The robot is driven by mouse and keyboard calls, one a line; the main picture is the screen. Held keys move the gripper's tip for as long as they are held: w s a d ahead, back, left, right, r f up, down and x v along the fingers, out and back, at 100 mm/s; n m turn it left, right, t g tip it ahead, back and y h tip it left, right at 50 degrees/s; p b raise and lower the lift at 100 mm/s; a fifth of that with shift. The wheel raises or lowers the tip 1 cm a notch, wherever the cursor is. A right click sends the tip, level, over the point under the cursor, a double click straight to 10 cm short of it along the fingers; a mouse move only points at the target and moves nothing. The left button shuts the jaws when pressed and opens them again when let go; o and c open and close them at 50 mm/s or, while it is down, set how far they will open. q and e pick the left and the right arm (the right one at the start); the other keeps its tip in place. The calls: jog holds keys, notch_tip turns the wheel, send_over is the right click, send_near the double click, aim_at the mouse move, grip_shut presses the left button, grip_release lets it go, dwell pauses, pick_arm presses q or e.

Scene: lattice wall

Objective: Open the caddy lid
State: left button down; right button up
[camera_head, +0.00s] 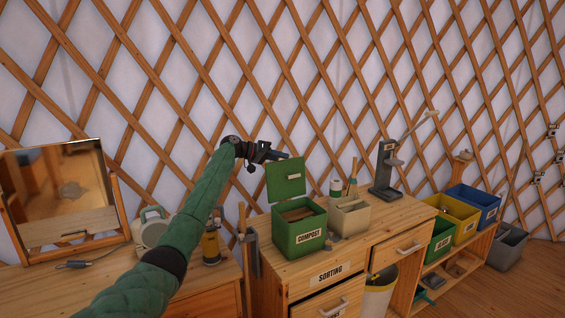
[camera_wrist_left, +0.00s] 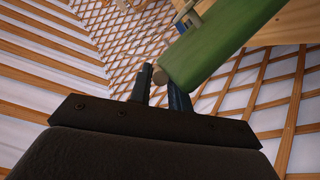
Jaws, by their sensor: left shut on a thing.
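The green compost caddy (camera_head: 307,243) stands on the wooden sorting desk in the head view. Its green lid (camera_head: 286,186) stands up steeply at the back of the box, so the caddy's inside shows from above. My left gripper (camera_head: 284,156) is at the lid's top edge, reaching in from the left. In the left wrist view the green lid (camera_wrist_left: 222,42) runs up to the right from between the fingers of my left gripper (camera_wrist_left: 163,90), which is shut on it. A round pale end shows beside the fingertips. My right gripper is in neither view.
A beige box (camera_head: 349,217) and a dark stand (camera_head: 385,170) are on the desk right of the caddy. A yellow lantern-like object (camera_head: 211,246) and a pale rounded device (camera_head: 152,228) are at left. The lattice wall (camera_head: 330,90) rises close behind.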

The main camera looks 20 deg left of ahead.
pick_arm(q)
jog(key=shift+w+a+f+h, duration=0.3)
jog(key=shift+w+a, duration=0.05)
jog(key=shift+a, duration=0.05)
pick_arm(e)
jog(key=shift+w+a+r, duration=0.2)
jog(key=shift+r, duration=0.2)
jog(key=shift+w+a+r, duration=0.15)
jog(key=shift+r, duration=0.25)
pick_arm(q)
jog(key=c, duration=1.4)
grip_release()
jog(key=shift+n, duration=0.3)
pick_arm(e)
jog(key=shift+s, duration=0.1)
pick_arm(q)
jog(key=shift+a+r, duration=0.1)
jog(key=shift+a, duration=0.05)
